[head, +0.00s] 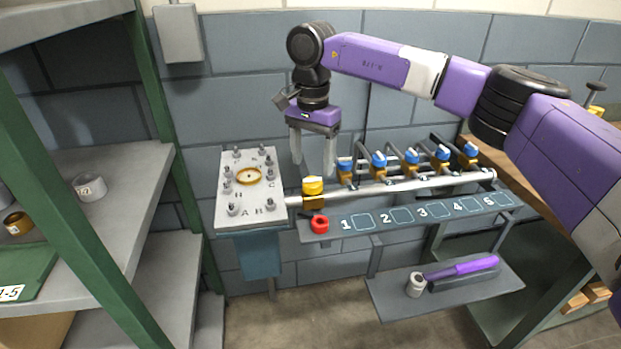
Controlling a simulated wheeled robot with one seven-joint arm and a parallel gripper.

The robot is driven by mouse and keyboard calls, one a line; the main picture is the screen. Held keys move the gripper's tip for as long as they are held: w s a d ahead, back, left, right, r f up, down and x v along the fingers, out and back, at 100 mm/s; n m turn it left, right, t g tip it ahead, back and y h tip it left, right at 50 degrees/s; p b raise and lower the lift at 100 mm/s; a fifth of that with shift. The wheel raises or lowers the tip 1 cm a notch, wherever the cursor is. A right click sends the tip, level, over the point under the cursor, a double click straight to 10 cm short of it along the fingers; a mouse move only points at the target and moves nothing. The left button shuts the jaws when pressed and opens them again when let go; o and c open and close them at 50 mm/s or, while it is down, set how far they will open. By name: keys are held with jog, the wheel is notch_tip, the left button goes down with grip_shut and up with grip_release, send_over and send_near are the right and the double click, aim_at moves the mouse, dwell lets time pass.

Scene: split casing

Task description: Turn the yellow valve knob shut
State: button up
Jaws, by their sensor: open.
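The yellow valve knob (313,185) sits at the left end of the silver pipe (400,186), just right of the light grey casing plate (229,203). Which way the knob is turned is too small to tell. My gripper (312,170) points down with its two pale fingers apart and nothing between them.
A row of several blue-capped valves (378,160) stands along the pipe to the right. A lower shelf (392,303) holds a purple-handled tool (462,268) and a white cup-like part (415,285). Green racking (150,100) stands left.

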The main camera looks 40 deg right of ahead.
aim_at(313, 179)
notch_tip(313, 179, down, 6)
jog(key=shift+r, duration=0.15)
jog(key=shift+c, duration=0.5)
jog(key=c, duration=1.3)
